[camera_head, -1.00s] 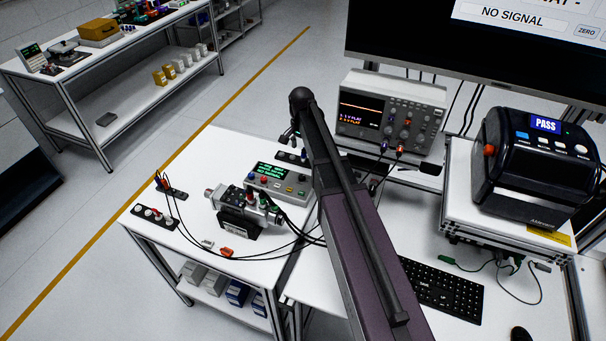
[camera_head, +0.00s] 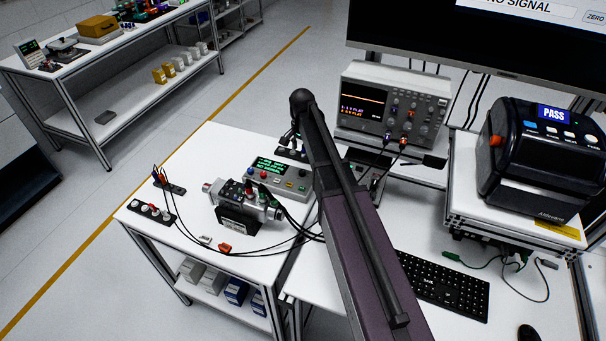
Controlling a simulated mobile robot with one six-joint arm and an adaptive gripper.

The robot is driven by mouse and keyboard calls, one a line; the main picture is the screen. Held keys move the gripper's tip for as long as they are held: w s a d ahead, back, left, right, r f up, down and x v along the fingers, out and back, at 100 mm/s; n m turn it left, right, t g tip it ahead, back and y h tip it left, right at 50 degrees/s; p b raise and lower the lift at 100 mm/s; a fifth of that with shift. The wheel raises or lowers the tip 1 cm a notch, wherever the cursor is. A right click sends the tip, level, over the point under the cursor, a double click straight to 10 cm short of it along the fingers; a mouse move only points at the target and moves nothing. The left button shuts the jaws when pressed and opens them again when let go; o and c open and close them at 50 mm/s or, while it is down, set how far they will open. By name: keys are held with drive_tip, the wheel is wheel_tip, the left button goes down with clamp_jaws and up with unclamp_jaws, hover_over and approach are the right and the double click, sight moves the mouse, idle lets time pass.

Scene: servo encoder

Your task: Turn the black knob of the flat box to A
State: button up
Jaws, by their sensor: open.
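A flat grey box (camera_head: 283,182) with a green-lit display and several coloured buttons lies on the white bench, left of my arm. It is the likeliest flat box, but I cannot make out its black knob or a mark A at this size. Another low dark device (camera_head: 365,178) is partly hidden behind my arm. My arm hides part of the bench.
A servo motor unit (camera_head: 240,215) with black cables sits in front of the box. Dark connector strips (camera_head: 152,212) lie at the left edge. An oscilloscope (camera_head: 392,105), a black label printer (camera_head: 540,160) and a keyboard (camera_head: 443,284) stand to the right. The bench's front left is mostly clear.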

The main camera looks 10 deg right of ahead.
sight(303, 171)
drive_tip(key=shift+f+b, duration=4.9)
drive_tip(key=shift+f, duration=0.35)
clamp_jaws()
